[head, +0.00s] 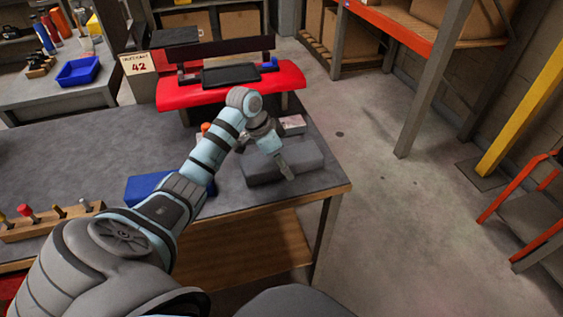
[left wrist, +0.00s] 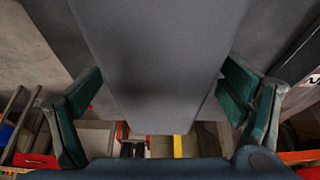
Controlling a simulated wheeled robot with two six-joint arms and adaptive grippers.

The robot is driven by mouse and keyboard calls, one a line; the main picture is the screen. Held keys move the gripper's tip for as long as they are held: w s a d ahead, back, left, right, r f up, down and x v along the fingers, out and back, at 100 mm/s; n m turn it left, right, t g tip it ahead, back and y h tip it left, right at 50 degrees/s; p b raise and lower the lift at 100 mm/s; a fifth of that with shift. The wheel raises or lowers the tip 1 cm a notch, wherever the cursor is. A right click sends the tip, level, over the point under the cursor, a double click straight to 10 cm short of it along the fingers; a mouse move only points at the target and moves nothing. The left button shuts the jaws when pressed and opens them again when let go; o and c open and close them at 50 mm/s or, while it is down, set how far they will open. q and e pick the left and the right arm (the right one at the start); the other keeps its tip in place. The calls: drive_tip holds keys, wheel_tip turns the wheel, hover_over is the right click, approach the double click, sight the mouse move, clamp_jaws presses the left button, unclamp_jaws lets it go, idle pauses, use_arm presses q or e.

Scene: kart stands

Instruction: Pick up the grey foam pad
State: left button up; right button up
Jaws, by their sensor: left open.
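The grey foam pad (head: 305,155) is a thick grey block lying on the workbench near its right front corner. My left gripper (head: 283,162) is over the pad in the head view, pointing down. In the left wrist view the pad (left wrist: 160,60) fills the middle, between the two green-lined fingers of my left gripper (left wrist: 160,105). The fingers are spread apart, one on each side of the pad, with a gap at the finger on the left. Whether the finger on the right touches the pad is not clear. My right gripper is not in view.
A red stand (head: 290,78) with a black tray (head: 230,73) sits at the back of the workbench (head: 110,150). A small white-and-red box (head: 293,124) lies behind the pad. A blue object (head: 145,187) is partly behind my arm. A wooden tool rack (head: 55,223) is at left.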

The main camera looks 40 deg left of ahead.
use_arm(q)
drive_tip(key=c, duration=1.1)
drive_tip(key=shift+r, duration=0.1)
